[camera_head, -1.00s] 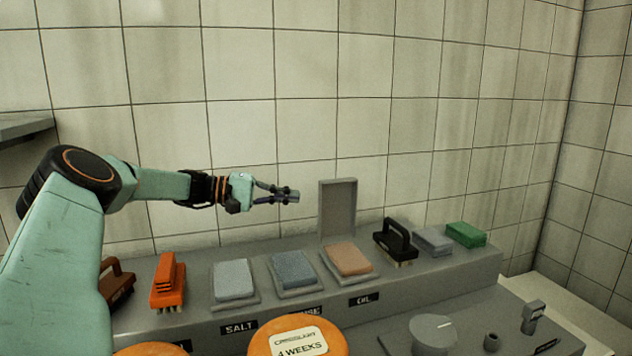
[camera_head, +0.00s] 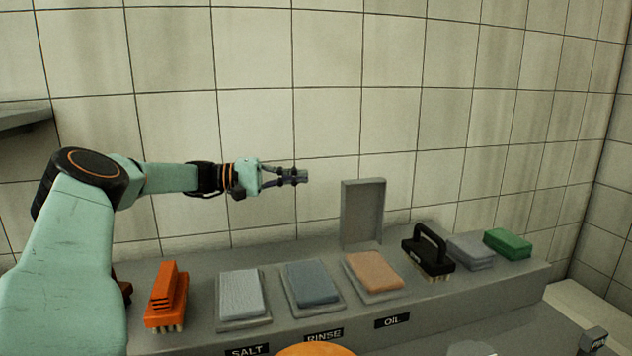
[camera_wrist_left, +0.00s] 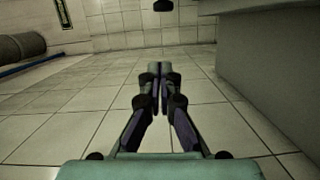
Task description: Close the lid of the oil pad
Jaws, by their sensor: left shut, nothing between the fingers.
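The oil pad (camera_head: 374,271) is a tan-orange block in a grey tray on the ledge, above the OIL label (camera_head: 392,320). Its grey lid (camera_head: 362,213) stands upright at the back of the tray, open. My left gripper (camera_head: 303,176) is shut and empty, in the air to the left of the lid's upper edge and apart from it. In the left wrist view the left gripper's fingers (camera_wrist_left: 153,72) are together with nothing between them. My right gripper is not in view.
Left of the oil pad lie a blue-grey pad (camera_head: 312,283) and a pale pad (camera_head: 241,293). An orange brush (camera_head: 166,296) is further left. A black brush (camera_head: 428,252), a grey block (camera_head: 470,252) and a green block (camera_head: 507,244) stand to the right. A tiled wall rises behind.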

